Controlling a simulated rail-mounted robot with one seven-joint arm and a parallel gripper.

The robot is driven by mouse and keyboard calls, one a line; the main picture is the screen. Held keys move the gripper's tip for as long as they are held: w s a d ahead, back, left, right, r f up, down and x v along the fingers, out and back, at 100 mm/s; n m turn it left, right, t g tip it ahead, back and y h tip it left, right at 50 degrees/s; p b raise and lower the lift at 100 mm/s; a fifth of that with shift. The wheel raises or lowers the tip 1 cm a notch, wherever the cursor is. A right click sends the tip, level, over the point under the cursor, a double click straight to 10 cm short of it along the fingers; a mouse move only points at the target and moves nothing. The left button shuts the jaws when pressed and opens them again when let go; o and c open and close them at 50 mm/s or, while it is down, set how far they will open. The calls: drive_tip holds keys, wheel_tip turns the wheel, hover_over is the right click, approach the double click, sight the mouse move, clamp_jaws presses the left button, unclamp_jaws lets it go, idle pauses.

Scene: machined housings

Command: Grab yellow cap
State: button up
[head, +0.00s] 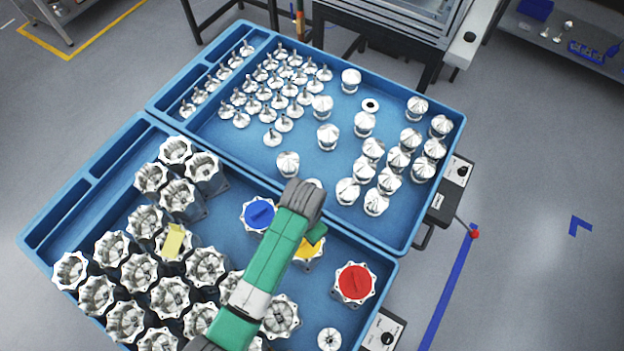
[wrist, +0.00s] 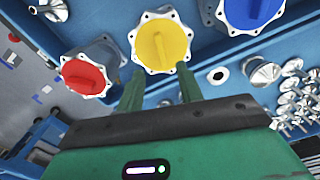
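The yellow cap (wrist: 162,43) is a round disc with a raised bar across it, seated on a silver housing with a bolted flange. In the head view the yellow cap (head: 305,250) is partly hidden behind my green arm. My gripper (wrist: 155,88) has its two green fingers apart with nothing between them. The fingertips point toward the yellow cap, just short of its lower edge in the wrist view. In the head view my gripper (head: 316,234) is mostly hidden by my wrist, close to the cap.
A blue cap (head: 259,213) and a red cap (head: 355,282) sit on neighbouring housings on either side. The near blue tray (head: 228,200) holds many open housings and a loose yellow piece (head: 173,241). The far blue tray (head: 330,170) holds silver cones and small stemmed parts.

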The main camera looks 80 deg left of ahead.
sight(305, 242)
drive_tip(key=f, duration=0.4)
drive_tip(key=s+f, duration=0.1)
drive_tip(key=f, duration=0.1)
drive_tip(key=shift+d+f, duration=0.15)
drive_tip(key=shift+f, duration=0.1)
drive_tip(key=shift+w+f, duration=0.15)
drive_tip(key=shift+f, duration=0.15)
clamp_jaws()
